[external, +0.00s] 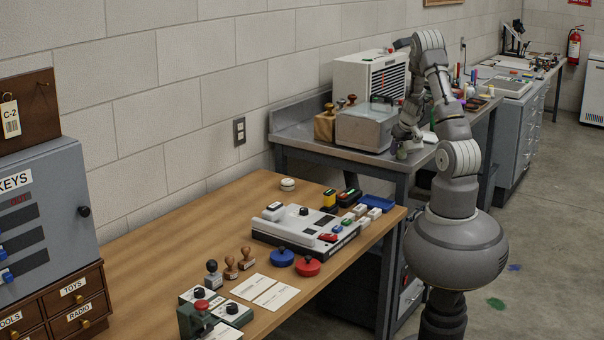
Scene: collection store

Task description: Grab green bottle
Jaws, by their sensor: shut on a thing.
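My gripper (404,143) hangs low over the front part of the grey metal bench, right of a clear-topped box. It is shut on a small greenish thing (402,154), which looks like the green bottle. Only its lower part shows below the fingers, and the rest is hidden by them. I cannot tell whether it touches the bench top or is held just above it.
The grey metal bench (310,142) also holds the clear-topped box (366,127), a white slatted unit (366,78) and wooden-handled stamps (341,104). Several small coloured items stand right of my arm. The wooden table (165,238) in front bears a console, stamps and cards.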

